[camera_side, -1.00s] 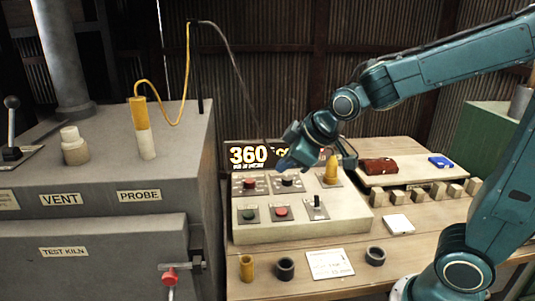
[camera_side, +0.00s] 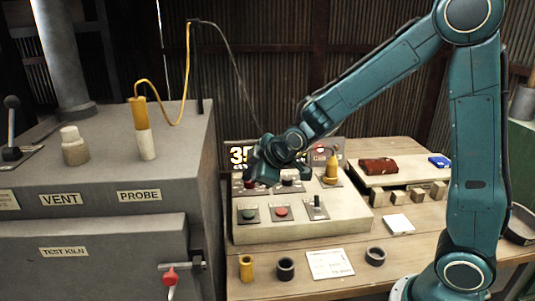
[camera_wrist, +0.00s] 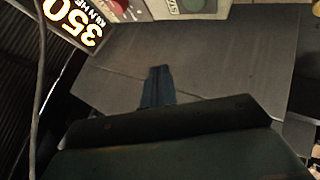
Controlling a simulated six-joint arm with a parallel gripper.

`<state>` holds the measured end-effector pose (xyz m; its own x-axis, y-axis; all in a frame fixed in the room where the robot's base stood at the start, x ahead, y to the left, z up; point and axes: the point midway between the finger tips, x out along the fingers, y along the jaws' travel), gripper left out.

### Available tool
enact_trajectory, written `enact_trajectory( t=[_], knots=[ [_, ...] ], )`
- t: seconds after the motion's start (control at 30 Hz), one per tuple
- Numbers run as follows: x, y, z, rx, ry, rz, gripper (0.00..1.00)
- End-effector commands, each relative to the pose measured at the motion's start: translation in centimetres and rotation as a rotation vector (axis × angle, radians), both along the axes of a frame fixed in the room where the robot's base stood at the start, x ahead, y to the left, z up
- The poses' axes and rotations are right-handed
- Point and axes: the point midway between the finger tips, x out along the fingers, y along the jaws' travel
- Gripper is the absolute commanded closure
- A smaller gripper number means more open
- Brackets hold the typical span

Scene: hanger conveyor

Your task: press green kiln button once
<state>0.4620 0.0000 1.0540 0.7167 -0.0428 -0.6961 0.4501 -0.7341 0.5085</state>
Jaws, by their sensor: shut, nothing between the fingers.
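The green button (camera_side: 249,214) sits on a dark plate at the front left of the sloped control box (camera_side: 345,222). In the wrist view my shut, empty fingers (camera_wrist: 157,86) appear against a grey surface, below the button in the picture.
A red button (camera_side: 281,212) and a toggle switch (camera_side: 317,203) stand right of the green button. Other controls line the back row. A lit display (camera_wrist: 80,22) reads 350 in the wrist view. The grey kiln (camera_side: 110,250) stands close on the left.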

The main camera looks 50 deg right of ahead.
Motion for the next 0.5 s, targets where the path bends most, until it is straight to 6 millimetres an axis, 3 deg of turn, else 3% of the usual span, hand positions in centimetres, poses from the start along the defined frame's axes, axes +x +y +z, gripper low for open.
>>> enact_trajectory(
  t=[0.5],
  knots=[
    [-0.03, -0.01, -0.85, 0.001, 0.001, -0.001, 1.0]
  ],
)
